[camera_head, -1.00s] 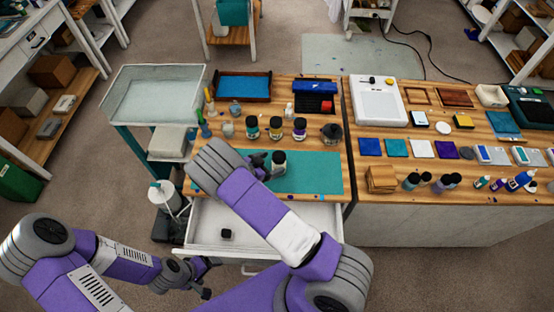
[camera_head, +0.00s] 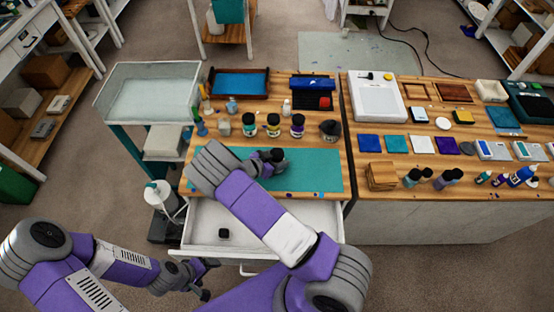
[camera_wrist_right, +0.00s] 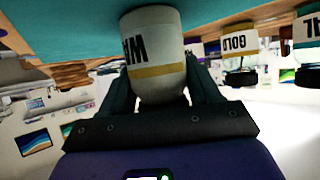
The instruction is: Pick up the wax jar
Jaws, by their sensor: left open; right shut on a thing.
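My right gripper (camera_head: 262,163) is shut on the wax jar (camera_wrist_right: 150,45), over the teal mat (camera_head: 318,172). In the right wrist view the jar sits between the two dark fingers. It has a whitish body, a yellow band and a partly visible black label reading upside down. In the head view my right arm and gripper cover most of it, and its dark lid (camera_head: 274,154) shows. I cannot tell whether its base touches the mat. My left gripper (camera_head: 202,281) is open and empty, low at the left in front of the open drawer.
Several labelled jars, one a gold jar (camera_wrist_right: 239,45), stand behind the mat. A dark round pot (camera_head: 329,130) stands right of them. A blue tray (camera_head: 240,84) lies at the back. The open white drawer (camera_head: 196,225) juts out in front. The mat's right part is clear.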

